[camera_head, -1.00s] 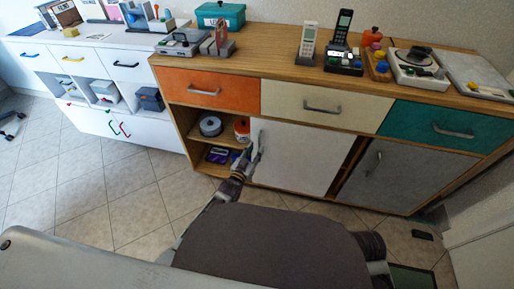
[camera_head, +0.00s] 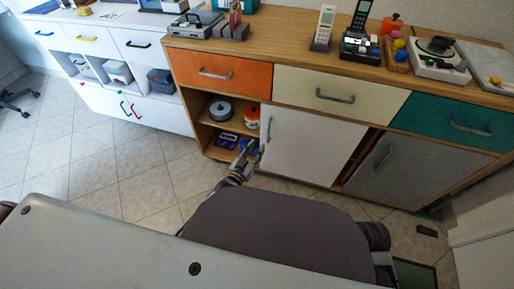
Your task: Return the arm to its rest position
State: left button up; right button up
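My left gripper (camera_head: 247,152) is low in front of the open shelf compartment of the wooden cabinet (camera_head: 343,31), near the left edge of the white sliding door (camera_head: 300,146). It is small and seen from behind. I cannot tell whether its fingers are open or whether they touch the door. A blue patch shows beside the fingers; I cannot tell whether it is held or lies behind them. My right gripper is not in view.
The shelf holds a grey disc stack (camera_head: 220,111), an orange-and-white container (camera_head: 252,117) and a purple box (camera_head: 227,140). A grey door (camera_head: 392,168) is at right. A white cabinet (camera_head: 157,107) stands at left.

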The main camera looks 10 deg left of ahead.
pick_arm(q)
jog(key=shift+s, duration=0.1)
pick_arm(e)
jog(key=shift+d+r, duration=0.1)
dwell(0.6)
